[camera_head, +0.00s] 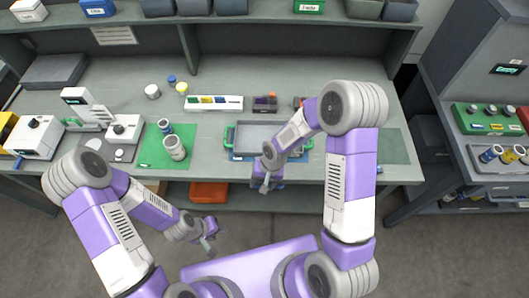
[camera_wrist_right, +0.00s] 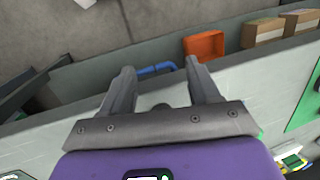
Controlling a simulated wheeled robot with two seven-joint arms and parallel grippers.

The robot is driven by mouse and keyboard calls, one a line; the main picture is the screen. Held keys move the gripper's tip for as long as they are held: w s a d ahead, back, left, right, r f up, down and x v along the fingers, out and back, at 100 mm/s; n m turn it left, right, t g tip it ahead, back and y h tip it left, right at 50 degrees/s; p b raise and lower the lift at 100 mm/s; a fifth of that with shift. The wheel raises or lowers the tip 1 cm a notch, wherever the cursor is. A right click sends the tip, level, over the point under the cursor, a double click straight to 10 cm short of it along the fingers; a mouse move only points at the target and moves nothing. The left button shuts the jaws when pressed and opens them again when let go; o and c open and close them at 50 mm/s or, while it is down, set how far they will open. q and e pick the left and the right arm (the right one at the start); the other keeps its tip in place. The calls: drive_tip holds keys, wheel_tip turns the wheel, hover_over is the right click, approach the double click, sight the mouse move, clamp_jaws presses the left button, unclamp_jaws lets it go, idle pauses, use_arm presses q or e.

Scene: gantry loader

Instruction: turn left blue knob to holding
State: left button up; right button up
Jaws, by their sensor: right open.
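I cannot clearly pick out a blue knob with a holding mark in either view. A small blue round piece (camera_head: 172,79) lies on the bench in the head view, too small to identify. My right gripper (camera_head: 266,183) is at the bench's front edge, before the grey tray (camera_head: 262,133). In the right wrist view its two fingers (camera_wrist_right: 160,75) are apart with nothing between them. A blue bar-like part (camera_wrist_right: 158,69) shows beyond the fingertips. My left gripper (camera_head: 208,242) hangs low in front of the bench, touching nothing visible; its finger gap is too small to judge.
White instruments (camera_head: 36,136) stand at the bench's left, beside a green mat (camera_head: 152,150) with cups. An orange bin (camera_head: 208,193) sits under the bench and also shows in the wrist view (camera_wrist_right: 204,45). A grey cabinet with a green panel (camera_head: 480,128) stands at right.

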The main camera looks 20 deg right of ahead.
drive_tip(key=w+r+h, duration=0.1)
drive_tip(key=w+r, duration=0.1)
drive_tip(key=r, duration=0.1)
drive_tip(key=w+d+r+m+h, duration=0.1)
drive_tip(key=r, duration=0.2)
drive_tip(key=w+d+r, duration=0.1)
drive_tip(key=w+r, duration=0.1)
drive_tip(key=r, duration=0.1)
drive_tip(key=shift+w+d+r+m+h+p, duration=0.2)
drive_tip(key=shift+w+r+m+h+p, duration=0.1)
drive_tip(key=shift+m+h, duration=0.1)
wheel_tip(320, 180, down, 7)
drive_tip(key=shift+f, duration=0.1)
drive_tip(key=c, duration=1)
drive_tip(key=shift+c, duration=0.2)
